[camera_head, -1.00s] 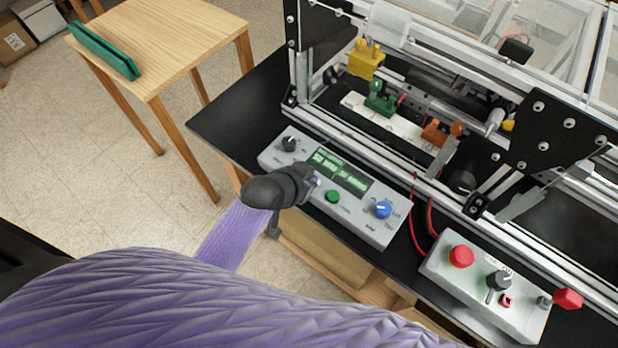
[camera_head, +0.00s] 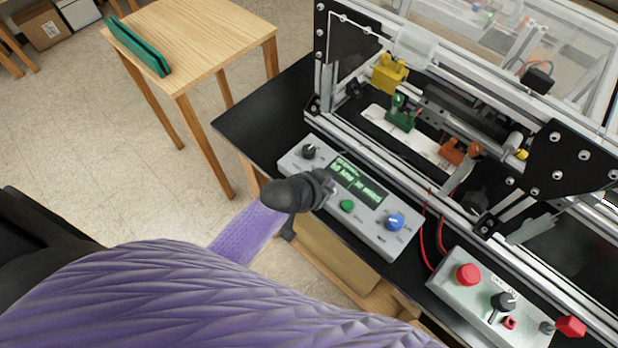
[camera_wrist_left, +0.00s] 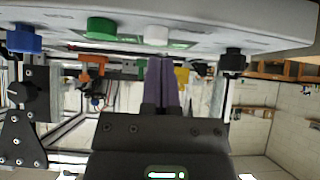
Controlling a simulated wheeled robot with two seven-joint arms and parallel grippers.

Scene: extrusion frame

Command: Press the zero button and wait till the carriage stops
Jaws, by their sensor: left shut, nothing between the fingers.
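The grey control box (camera_head: 290,163) lies on the black bench top, with a lit green display (camera_head: 358,180), a green button (camera_head: 347,205), a blue knob (camera_head: 394,222) and a black knob (camera_head: 309,151). The wrist view shows a white button (camera_wrist_left: 157,35) between the green button (camera_wrist_left: 100,28) and the black knob (camera_wrist_left: 233,62). My left gripper (camera_head: 330,188) is shut and empty, its purple fingers (camera_wrist_left: 161,70) pointing at the white button. I cannot tell whether they touch it. The display text is too small to read. I cannot single out the carriage in the machine frame (camera_head: 385,145).
A second grey box (camera_head: 448,288) with a red button (camera_head: 467,274) and a black knob stands at the lower right. Red wires run beside it. Yellow, green and orange clamps sit in the frame. A wooden table (camera_head: 215,45) with a green object stands at the left.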

